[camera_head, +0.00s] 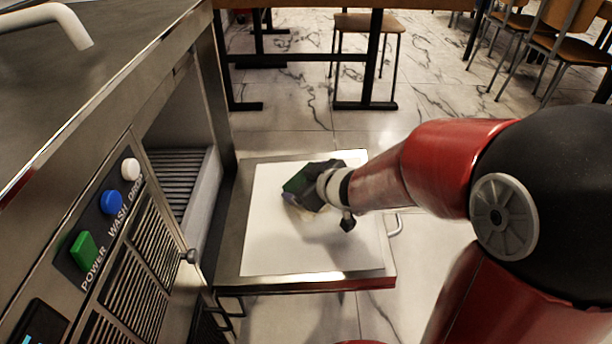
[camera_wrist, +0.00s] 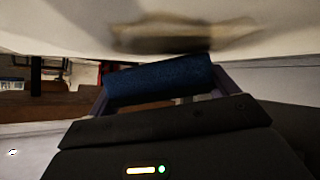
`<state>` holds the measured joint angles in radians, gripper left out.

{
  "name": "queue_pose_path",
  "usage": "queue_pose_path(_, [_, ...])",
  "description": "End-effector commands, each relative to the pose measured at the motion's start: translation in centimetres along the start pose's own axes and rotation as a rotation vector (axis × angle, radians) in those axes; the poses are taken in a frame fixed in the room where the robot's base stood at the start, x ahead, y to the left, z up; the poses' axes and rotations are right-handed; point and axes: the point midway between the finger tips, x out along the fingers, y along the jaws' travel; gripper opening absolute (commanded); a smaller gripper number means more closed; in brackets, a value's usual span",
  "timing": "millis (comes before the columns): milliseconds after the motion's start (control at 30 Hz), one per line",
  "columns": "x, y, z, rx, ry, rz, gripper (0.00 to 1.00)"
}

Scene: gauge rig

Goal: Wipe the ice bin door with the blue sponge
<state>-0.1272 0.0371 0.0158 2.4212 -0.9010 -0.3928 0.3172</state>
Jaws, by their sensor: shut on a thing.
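The ice bin door (camera_head: 262,240) lies folded out flat from the machine, with a white panel inside a steel rim. My gripper (camera_head: 303,190) is over the middle of the panel, at the end of my red arm. In the wrist view the blue sponge (camera_wrist: 160,80) is held crosswise between the two fingers, and my gripper is shut on it. The pale door surface (camera_wrist: 60,28) fills the top of that view, with a brownish smear (camera_wrist: 185,35) just beyond the sponge. Whether the sponge touches the door cannot be told. The sponge is hidden in the head view.
The steel machine stands left, with a green button (camera_head: 83,250), blue button (camera_head: 111,202) and white button (camera_head: 130,169). A table (camera_head: 300,62) and chairs (camera_head: 368,24) stand beyond open tiled floor.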

Motion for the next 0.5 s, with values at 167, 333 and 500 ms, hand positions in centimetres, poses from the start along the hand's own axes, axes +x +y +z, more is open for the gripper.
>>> queue_pose_path(167, [-0.6, -0.6, 0.3, -0.001, -0.002, -0.002, 0.65])
queue_pose_path(333, [-1.6, -1.6, 0.8, -0.002, -0.001, -0.002, 0.65])
queue_pose_path(500, [-2.5, -2.4, 1.2, -0.002, -0.001, -0.001, 0.65])
